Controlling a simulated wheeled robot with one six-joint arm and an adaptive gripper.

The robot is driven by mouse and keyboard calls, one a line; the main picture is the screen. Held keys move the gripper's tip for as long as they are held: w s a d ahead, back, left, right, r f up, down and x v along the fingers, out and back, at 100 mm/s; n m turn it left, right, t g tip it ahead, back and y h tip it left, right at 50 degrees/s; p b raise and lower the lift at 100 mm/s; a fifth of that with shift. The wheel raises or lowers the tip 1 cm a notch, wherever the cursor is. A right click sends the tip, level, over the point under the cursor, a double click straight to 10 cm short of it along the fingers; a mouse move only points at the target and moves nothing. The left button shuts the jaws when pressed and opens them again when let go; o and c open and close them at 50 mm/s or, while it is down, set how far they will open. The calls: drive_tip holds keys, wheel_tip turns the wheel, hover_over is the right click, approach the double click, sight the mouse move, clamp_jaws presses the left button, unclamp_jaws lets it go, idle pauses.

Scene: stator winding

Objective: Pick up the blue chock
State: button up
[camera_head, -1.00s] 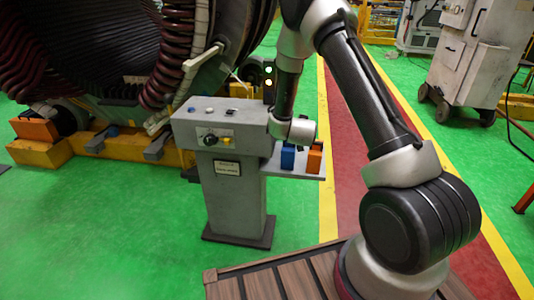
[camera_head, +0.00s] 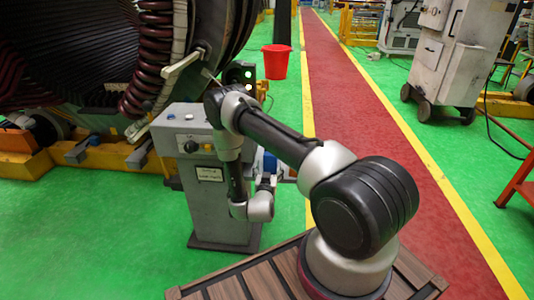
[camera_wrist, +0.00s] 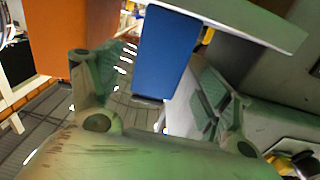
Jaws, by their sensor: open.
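The blue chock (camera_wrist: 165,55) is in the upper middle of the wrist view, a flat-faced block against the pale shelf edge (camera_wrist: 250,20). My gripper (camera_wrist: 158,80) is open, with one finger left of the chock and the other right of it. A gap shows on the right side; I cannot tell whether the left finger touches. In the head view the blue chock (camera_head: 270,163) shows beside the grey pedestal, partly hidden by my arm.
An orange block (camera_wrist: 92,40) stands close by on the left in the wrist view. The grey control pedestal (camera_head: 222,205) is right next to my arm. A red bucket (camera_head: 276,62) stands on the floor behind. The large stator (camera_head: 80,60) is at the left.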

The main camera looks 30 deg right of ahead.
drive_tip(key=x, duration=0.2)
drive_tip(key=f+x, duration=0.1)
drive_tip(key=x, duration=0.5)
drive_tip(key=shift+f, duration=0.15)
drive_tip(key=c, duration=1.2)
drive_tip(key=shift+c, duration=0.6)
